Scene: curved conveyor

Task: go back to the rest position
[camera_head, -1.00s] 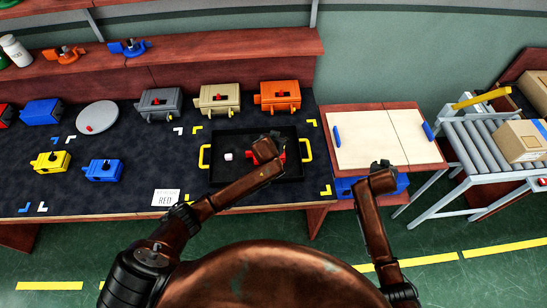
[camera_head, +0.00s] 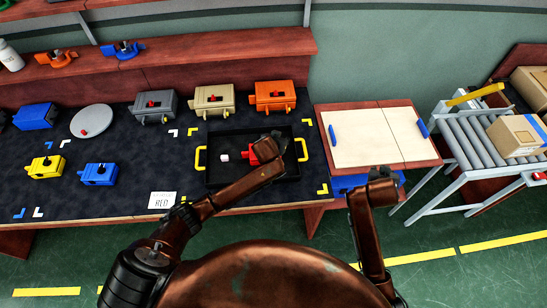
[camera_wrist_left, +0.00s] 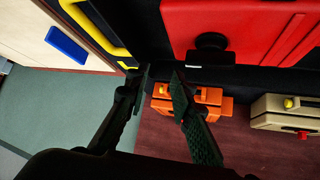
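My left gripper (camera_head: 280,143) is above the right part of the black tray (camera_head: 240,184), which has yellow handles. In the left wrist view, its two dark fingers (camera_wrist_left: 160,75) are spread apart with nothing held between them. A red box (camera_head: 253,153) sits in the tray, partly hidden by my left arm; the red box also fills the upper right of the wrist view (camera_wrist_left: 230,25), close to the fingers. A small white piece (camera_head: 225,157) lies left of it. My right gripper (camera_head: 381,170) is near the front of the wooden board; its fingers are too unclear to read.
Grey (camera_head: 154,104), beige (camera_head: 213,98) and orange (camera_head: 272,95) boxes stand behind the tray. Yellow (camera_head: 46,168) and blue (camera_head: 98,174) boxes are at left. A pale board (camera_head: 375,138) with blue handles is at right, beside a roller conveyor (camera_head: 472,136) carrying cardboard boxes.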

